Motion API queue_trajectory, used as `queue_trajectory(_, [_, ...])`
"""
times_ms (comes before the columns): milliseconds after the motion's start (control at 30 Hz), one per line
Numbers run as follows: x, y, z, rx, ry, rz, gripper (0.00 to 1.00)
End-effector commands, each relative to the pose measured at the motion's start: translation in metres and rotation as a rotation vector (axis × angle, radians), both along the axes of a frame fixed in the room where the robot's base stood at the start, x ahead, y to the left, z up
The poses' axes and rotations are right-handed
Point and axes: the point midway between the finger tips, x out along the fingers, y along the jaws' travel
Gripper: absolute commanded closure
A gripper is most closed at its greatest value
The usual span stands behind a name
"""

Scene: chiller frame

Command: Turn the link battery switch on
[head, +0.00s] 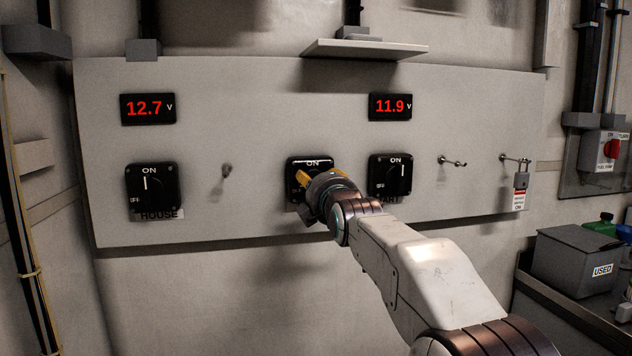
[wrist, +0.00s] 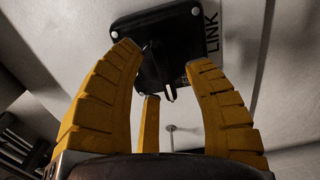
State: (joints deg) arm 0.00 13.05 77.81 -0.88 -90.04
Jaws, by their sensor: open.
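The link battery switch is a black square box on the grey panel. In the head view its upper part (head: 311,162) with the word ON shows, and my gripper covers most of the rest. In the wrist view the switch (wrist: 182,30) is at the top, beside its LINK label (wrist: 212,28). My gripper (head: 303,181) is right in front of it. In the wrist view its yellow fingers (wrist: 165,57) are open, spread to either side of the switch's lower part.
The HOUSE switch (head: 153,190) on the left and the START switch (head: 391,178) close on the right both have upright marks toward ON. Displays read 12.7 V (head: 148,108) and 11.9 V (head: 390,106). A small shelf (head: 364,49) juts out above.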

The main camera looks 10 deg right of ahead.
Motion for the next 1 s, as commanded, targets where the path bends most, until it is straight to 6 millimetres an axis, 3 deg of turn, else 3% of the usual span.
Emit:
queue_trajectory(533, [0.0107, 0.0000, -0.0002, 0.001, 0.000, 0.000, 0.52])
queue_trajectory(1000, [0.0105, 0.0000, -0.0003, 0.001, 0.000, 0.000, 0.94])
